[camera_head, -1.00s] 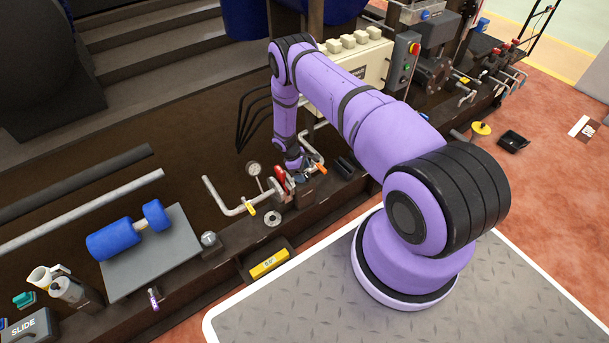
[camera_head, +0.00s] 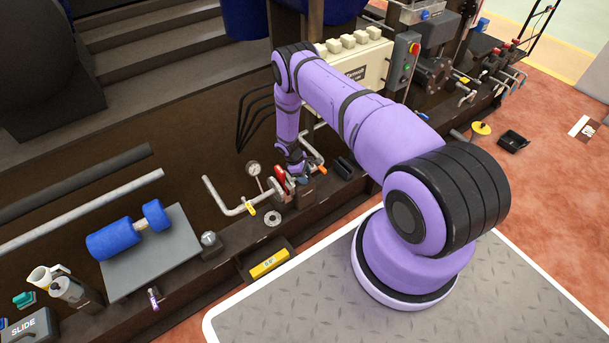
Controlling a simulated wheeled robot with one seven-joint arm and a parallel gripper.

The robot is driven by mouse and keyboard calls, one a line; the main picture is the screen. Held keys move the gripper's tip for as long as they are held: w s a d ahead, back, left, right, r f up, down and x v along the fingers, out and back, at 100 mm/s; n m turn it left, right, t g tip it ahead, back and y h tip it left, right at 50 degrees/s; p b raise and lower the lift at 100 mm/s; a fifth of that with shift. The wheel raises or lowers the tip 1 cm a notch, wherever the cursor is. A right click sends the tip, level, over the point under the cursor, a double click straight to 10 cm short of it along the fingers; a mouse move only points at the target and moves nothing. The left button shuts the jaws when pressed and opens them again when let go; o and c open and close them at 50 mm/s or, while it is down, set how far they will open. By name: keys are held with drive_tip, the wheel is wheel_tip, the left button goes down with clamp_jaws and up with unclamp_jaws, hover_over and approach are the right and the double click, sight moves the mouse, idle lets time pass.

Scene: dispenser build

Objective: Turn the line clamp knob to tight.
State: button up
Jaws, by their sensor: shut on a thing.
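My gripper (camera_head: 299,177) points down at the pipe fittings on the dark rail, left of the cream box. It is shut on a small part on top of a dark block (camera_head: 304,193), which I take for the line clamp knob. The gripper and wrist hide most of this part, so its turn angle cannot be read.
A bent grey pipe (camera_head: 228,208) with a yellow tag and a round gauge (camera_head: 254,169) stand to the left. A cream box (camera_head: 362,69) stands behind my arm. A metal ring (camera_head: 273,218) and a yellow-labelled tray (camera_head: 269,263) lie in front.

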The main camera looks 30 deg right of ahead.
drive_tip(key=m+y, duration=0.1)
drive_tip(key=m, duration=0.2)
drive_tip(key=m+g+y, duration=0.1)
drive_tip(key=m, duration=0.3)
drive_tip(key=shift+d, duration=0.15)
drive_tip(key=m+y, duration=0.1)
drive_tip(key=m, duration=0.2)
drive_tip(key=shift+y, duration=0.4)
drive_tip(key=m+y, duration=0.1)
drive_tip(key=m, duration=0.3)
drive_tip(key=shift+d, duration=0.1)
drive_tip(key=m+t+y, duration=0.1)
drive_tip(key=m, duration=0.2)
drive_tip(key=shift+m+y, duration=0.3)
drive_tip(key=shift+m, duration=0.1)
drive_tip(key=m+t, duration=0.1)
drive_tip(key=m, duration=0.2)
drive_tip(key=shift+s+m+y, duration=0.1)
drive_tip(key=shift+m+y, duration=0.2)
drive_tip(key=shift+y, duration=0.1)
drive_tip(key=m+t, duration=0.1)
drive_tip(key=m, duration=0.2)
drive_tip(key=m+t, duration=0.1)
drive_tip(key=m, duration=0.2)
drive_tip(key=shift+s+m+t, duration=0.1)
drive_tip(key=shift+m+t, duration=0.2)
drive_tip(key=shift+t, duration=0.1)
